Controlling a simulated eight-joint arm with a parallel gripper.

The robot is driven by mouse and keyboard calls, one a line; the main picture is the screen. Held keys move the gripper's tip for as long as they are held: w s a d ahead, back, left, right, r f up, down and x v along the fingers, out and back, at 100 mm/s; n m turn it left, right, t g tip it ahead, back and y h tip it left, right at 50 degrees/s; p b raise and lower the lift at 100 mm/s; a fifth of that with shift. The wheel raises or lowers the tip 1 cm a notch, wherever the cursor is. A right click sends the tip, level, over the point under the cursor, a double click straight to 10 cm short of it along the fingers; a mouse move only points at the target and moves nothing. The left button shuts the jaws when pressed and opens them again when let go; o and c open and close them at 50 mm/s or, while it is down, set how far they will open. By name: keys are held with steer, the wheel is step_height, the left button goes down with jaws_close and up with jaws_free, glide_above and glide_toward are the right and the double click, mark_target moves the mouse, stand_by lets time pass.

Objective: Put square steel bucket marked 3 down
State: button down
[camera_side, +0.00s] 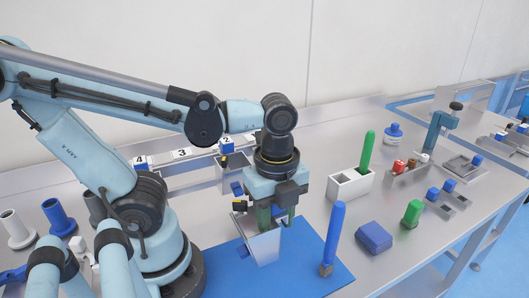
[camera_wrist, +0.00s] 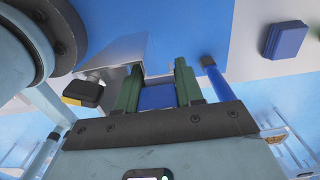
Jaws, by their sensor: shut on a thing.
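The square steel bucket (camera_side: 264,246) is below my gripper (camera_side: 277,214) in the side view, over the blue mat (camera_side: 315,272). My gripper's green fingers are shut on the bucket at its upper edge. In the wrist view the fingers (camera_wrist: 158,88) close on a blue part (camera_wrist: 157,98) beside the steel wall (camera_wrist: 118,52).
Plates marked 4 (camera_side: 140,162), 3 (camera_side: 181,154) and 2 (camera_side: 227,142) stand behind, with another steel bucket (camera_side: 232,178) below the 2. A white holder (camera_side: 347,187) stands behind.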

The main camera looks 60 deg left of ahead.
steer(key=shift+f, duration=2.85)
steer(key=shift+f, duration=0.55)
steer(key=c, duration=0.6)
jaws_free()
steer(key=shift+c, duration=0.2)
steer(key=shift+r, duration=0.1)
